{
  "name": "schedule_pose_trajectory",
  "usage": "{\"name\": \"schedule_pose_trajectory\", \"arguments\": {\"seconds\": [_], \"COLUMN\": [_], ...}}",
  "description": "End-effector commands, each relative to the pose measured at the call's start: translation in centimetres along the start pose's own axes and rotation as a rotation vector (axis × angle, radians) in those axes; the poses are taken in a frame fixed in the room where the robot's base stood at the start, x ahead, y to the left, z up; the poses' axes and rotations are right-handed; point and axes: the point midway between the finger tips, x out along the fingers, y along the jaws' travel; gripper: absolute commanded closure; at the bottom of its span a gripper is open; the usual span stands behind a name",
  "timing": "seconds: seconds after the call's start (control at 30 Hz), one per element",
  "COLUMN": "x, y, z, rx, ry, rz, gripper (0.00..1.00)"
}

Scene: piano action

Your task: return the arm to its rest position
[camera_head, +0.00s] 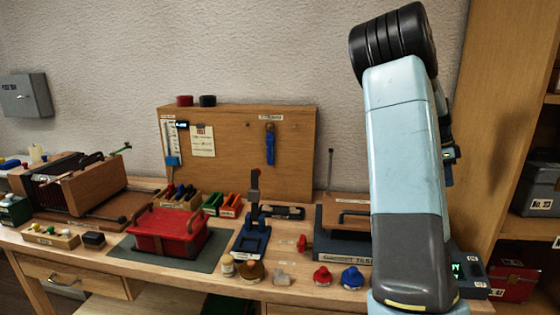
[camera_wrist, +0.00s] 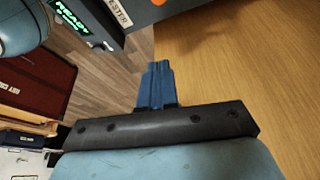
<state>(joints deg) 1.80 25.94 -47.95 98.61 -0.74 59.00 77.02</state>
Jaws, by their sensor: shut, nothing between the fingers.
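My arm stands raised at the right of the head view, a light blue and dark grey limb that covers part of the bench. In the wrist view my gripper (camera_wrist: 158,85) shows as two blue fingers pressed together, shut and empty. The fingers point past the edge of a wooden surface (camera_wrist: 235,70), with the floor visible beyond. They touch nothing that I can see.
The workbench holds a red case (camera_head: 168,232) on a dark mat, a blue stand (camera_head: 254,235), and red (camera_head: 322,276) and blue (camera_head: 352,277) knobs near the front edge. A wooden cabinet (camera_head: 455,130) stands at right. A device with a green READY display (camera_wrist: 60,12) is close in the wrist view.

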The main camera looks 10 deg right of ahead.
Motion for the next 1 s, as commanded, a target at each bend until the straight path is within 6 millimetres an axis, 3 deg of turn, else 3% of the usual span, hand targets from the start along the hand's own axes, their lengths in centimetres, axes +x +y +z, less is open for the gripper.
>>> {"name": "schedule_pose_trajectory", "arguments": {"seconds": [0.17,0.47,0.77,1.0], "x": [-1.0,-5.4,-10.1,-13.5], "y": [1.3,6.5,13.2,19.5], "z": [1.3,6.5,11.3,14.4], "rx": [-0.076,-0.404,-0.760,-1.049], "ry": [-0.049,-0.196,-0.278,-0.286], "rz": [-0.023,-0.139,-0.297,-0.443], "gripper": [1.00,1.00,1.00,1.00]}}
